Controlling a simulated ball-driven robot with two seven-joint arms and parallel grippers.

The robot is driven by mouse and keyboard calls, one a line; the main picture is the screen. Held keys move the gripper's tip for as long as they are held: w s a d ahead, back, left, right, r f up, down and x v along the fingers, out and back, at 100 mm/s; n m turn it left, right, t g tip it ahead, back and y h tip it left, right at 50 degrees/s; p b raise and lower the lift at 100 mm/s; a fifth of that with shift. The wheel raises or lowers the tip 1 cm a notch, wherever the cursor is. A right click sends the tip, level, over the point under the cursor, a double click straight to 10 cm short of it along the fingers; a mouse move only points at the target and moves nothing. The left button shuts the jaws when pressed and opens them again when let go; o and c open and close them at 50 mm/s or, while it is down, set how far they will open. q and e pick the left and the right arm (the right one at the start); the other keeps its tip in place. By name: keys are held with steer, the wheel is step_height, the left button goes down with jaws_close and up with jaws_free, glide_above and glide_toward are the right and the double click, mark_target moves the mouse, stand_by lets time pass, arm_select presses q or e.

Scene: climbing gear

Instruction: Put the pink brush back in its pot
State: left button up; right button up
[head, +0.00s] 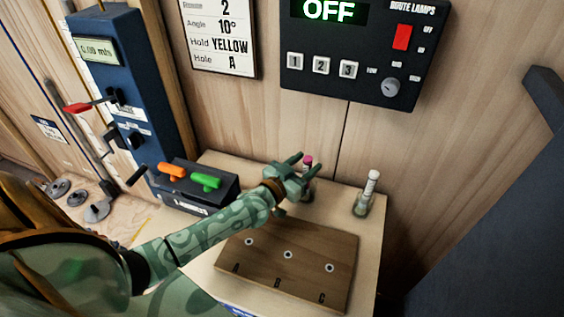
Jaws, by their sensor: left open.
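My left gripper (298,169) is open at the back of the small table. The pink brush (307,160) stands upright at the gripper, with its pink top showing between or just behind the fingers. The gripper hides most of its shaft, and I cannot tell whether the fingers touch it. A small glass pot (308,192) shows partly below the pink top, beside the gripper. The brush's lower end appears to be in or over this pot, but the overlap hides which. My right gripper is not in view.
A second pot (362,208) with a white-topped brush (372,182) stands to the right. A wooden board (265,262) with holes A, B and C lies in front. A box with orange and green handles (190,190) stands left. The wall panel (350,85) reads OFF.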

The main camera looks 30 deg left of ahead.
arm_select(q)
steer(key=s+a+p, duration=0.1)
steer(key=s+a, duration=0.1)
steer(key=s, duration=1.2)
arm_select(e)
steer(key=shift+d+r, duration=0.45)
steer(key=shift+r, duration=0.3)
